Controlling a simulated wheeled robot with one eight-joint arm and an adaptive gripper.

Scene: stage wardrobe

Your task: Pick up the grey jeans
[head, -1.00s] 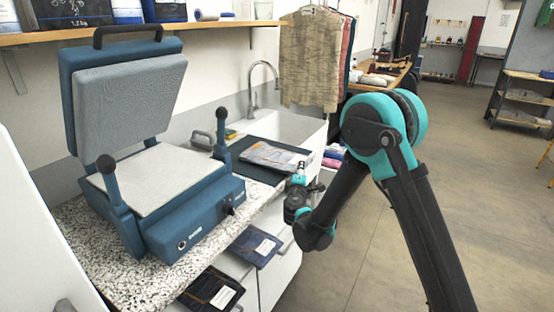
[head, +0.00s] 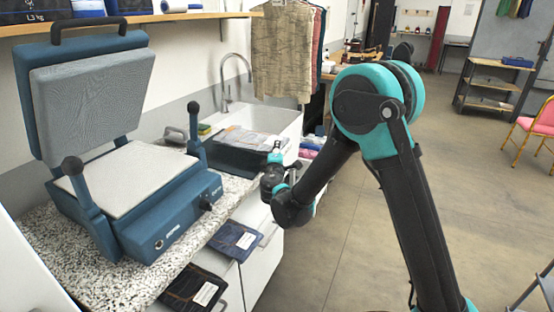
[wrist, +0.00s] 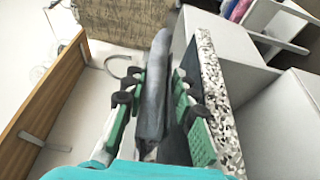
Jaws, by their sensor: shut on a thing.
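The grey jeans (head: 243,137) are a flat folded bundle with printed patches on top, above the counter beside the sink. In the wrist view the jeans (wrist: 153,88) show edge-on as a grey slab between the fingers. My gripper (head: 268,163) is shut on their near edge; in the wrist view its green fingers (wrist: 154,105) stand on both sides of the slab. A dark flat mat (wrist: 187,75) lies on the counter, with a gap between it and the jeans. The far part of the jeans is hard to make out.
A blue heat press (head: 130,190) stands on the speckled counter (head: 110,280) to the left. The sink (head: 260,118) and hanging clothes (head: 285,55) are behind the jeans. Folded dark jeans (head: 193,290) and blue jeans (head: 235,240) lie lower, at the counter's front. Open floor (head: 345,260) is at right.

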